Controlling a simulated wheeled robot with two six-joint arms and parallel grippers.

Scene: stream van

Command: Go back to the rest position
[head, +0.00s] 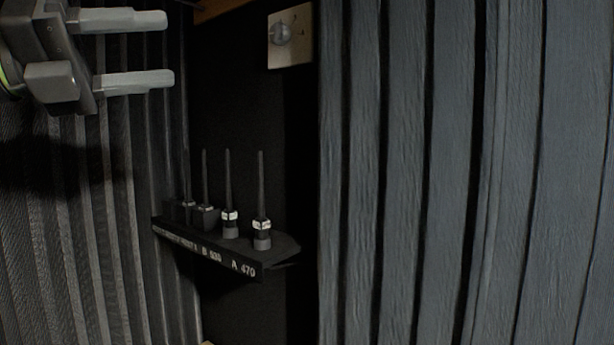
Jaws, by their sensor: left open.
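My left gripper (170,50) is at the upper left of the head view. Its two grey fingers point right, are spread apart and hold nothing. It is above and to the left of a small black shelf, with clear space between them. My right gripper is not in the head view.
The black shelf (222,262) carries several upright antennas, such as this one (262,225), and white lettering on its front edge. A pale plate (290,38) with a round knob is on the dark wall above. Grey ribbed panels (460,180) fill the right side.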

